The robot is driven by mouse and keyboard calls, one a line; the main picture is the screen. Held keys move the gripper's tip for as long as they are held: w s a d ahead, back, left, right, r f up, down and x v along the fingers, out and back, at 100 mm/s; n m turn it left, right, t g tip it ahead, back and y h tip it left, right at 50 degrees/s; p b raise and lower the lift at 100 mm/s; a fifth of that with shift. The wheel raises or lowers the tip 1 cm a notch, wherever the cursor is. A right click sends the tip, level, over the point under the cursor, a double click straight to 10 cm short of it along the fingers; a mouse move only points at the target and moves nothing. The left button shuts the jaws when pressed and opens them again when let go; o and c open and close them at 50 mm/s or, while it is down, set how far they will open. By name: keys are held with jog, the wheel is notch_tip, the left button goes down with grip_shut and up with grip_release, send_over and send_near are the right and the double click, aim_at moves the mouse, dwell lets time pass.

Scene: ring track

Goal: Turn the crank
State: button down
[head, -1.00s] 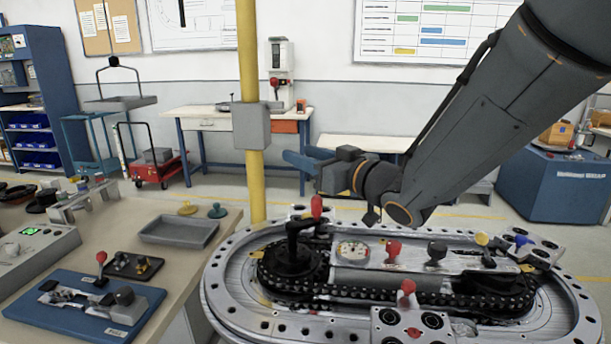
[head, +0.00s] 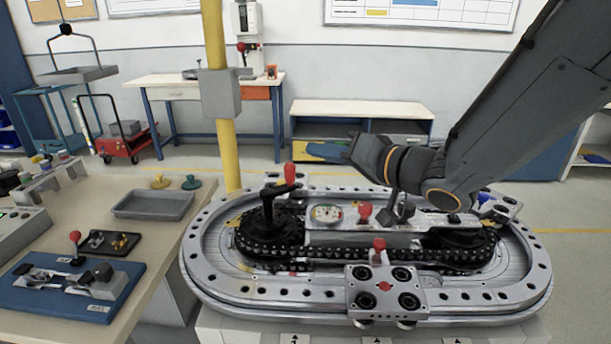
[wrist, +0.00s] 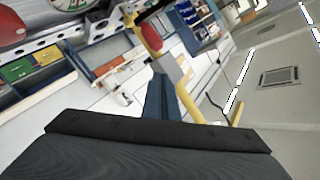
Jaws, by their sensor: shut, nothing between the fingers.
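The crank (head: 268,208) is a black upright post with a short arm and a red handle (head: 289,174), at the left end of the oval track (head: 215,290). The handle stands upright. My gripper (head: 347,152) is shut and empty. In the head view it appears to the right of the handle and slightly higher, apart from it. In the wrist view the dark gripper body (wrist: 160,140) fills the bottom, and the red handle (wrist: 153,40) shows in front of the yellow pole.
A red-knobbed lever (head: 365,212) and a round gauge (head: 326,213) sit in the track's middle. A four-roller carriage (head: 384,287) with a red knob is at the front. A yellow pole (head: 213,40) stands behind left. A bench (head: 150,230) with a grey tray (head: 153,205) is at left.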

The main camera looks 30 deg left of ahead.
jog(key=s+d+f+m+h+p, duration=0.1)
jog(key=s+d+f+m, duration=0.1)
jog(key=d+m, duration=0.3)
jog(key=s+d+f+m+h, duration=0.1)
jog(key=s+d+f+m, duration=0.1)
jog(key=s+d+m, duration=0.3)
jog(key=shift+n, duration=0.3)
jog(key=x, duration=0.4)
jog(key=w+p+x, duration=0.1)
jog(key=x, duration=0.3)
jog(key=w+r+x, duration=0.1)
jog(key=x, duration=0.3)
jog(key=shift+f, duration=0.15)
jog(key=shift+w+a+g+p, duration=0.3)
jog(key=shift+a, duration=0.4)
jog(key=shift+w, duration=0.15)
jog(key=shift+w+a+n+g+y+p, duration=0.1)
jog(key=shift+n+g+y+p, duration=0.2)
jog(key=shift+n+g+p, duration=0.15)
jog(key=shift+w+p, duration=0.15)
jog(key=shift+p, duration=0.15)
